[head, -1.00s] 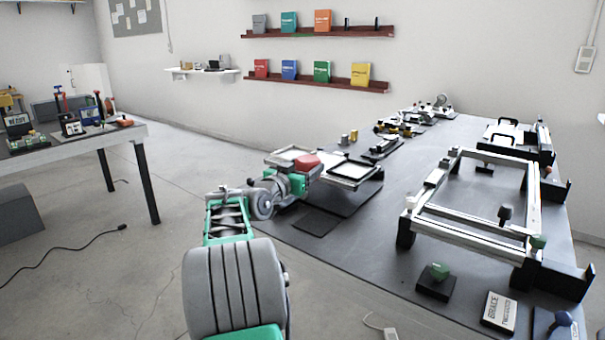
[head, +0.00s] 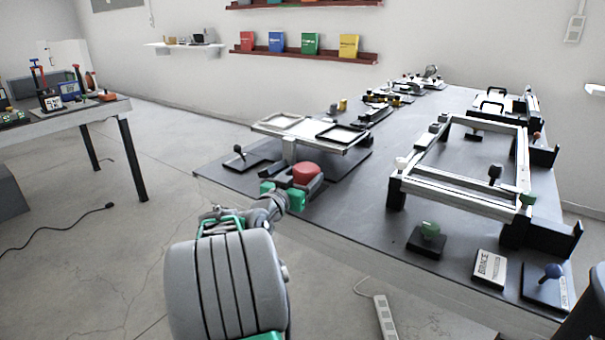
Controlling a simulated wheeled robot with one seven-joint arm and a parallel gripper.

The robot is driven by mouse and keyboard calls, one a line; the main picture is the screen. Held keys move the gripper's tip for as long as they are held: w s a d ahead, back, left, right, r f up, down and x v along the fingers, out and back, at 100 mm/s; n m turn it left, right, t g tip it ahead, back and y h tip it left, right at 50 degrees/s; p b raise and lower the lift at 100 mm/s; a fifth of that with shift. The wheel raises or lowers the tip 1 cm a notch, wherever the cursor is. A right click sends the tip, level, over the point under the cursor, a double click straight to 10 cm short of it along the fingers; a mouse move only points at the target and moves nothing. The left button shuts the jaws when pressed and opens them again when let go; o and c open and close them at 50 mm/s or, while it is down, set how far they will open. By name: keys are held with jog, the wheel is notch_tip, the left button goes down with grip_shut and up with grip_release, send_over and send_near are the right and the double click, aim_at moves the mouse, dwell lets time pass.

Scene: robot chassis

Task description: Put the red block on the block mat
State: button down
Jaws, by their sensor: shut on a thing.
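The red block (head: 306,172) shows in the head view at the near left edge of the dark table. My gripper (head: 312,184) is shut on it, and the red top shows above the dark jaws. The jaws hide the lower part of the block, and I cannot tell its height above the table. I cannot clearly pick out the block mat; the dark mat seen earlier in front of the two-frame stand is hidden behind my gripper.
A stand with two square frames (head: 284,121) is just beyond my gripper. A large metal frame (head: 411,176) stands to the right. A green knob on a dark base (head: 428,249) and a white label block (head: 489,267) sit near the front edge. Bare table (head: 350,215) lies between.

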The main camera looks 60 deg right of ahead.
jog(key=shift+c, duration=1)
grip_release()
jog(key=shift+a+r, duration=0.1)
jog(key=shift+r, duration=0.05)
jog(key=a, duration=1.1)
jog(key=w+a+f+n+t+y, duration=0.35)
jog(key=w+a+f+y, duration=0.35)
jog(key=a, duration=0.5)
jog(key=w+a+f+n+t+y, duration=0.2)
jog(key=w+a+f+n+y, duration=0.25)
jog(key=a+f, duration=0.6)
jog(key=s+a+n+g+y, duration=0.1)
jog(key=s+a+n+y, duration=0.1)
jog(key=a, duration=0.5)
jog(key=s+a+f+n+g+y, duration=0.1)
jog(key=s+a+n+y, duration=0.1)
jog(key=a, duration=0.6)
jog(key=s+a+f+n+g+y, duration=0.1)
jog(key=s+a+n+y, duration=0.1)
jog(key=a+n, duration=0.4)
jog(key=shift+s+a+p, duration=0.45)
jog(key=shift+s+a, duration=0.3)
jog(key=shift+a, duration=0.3)
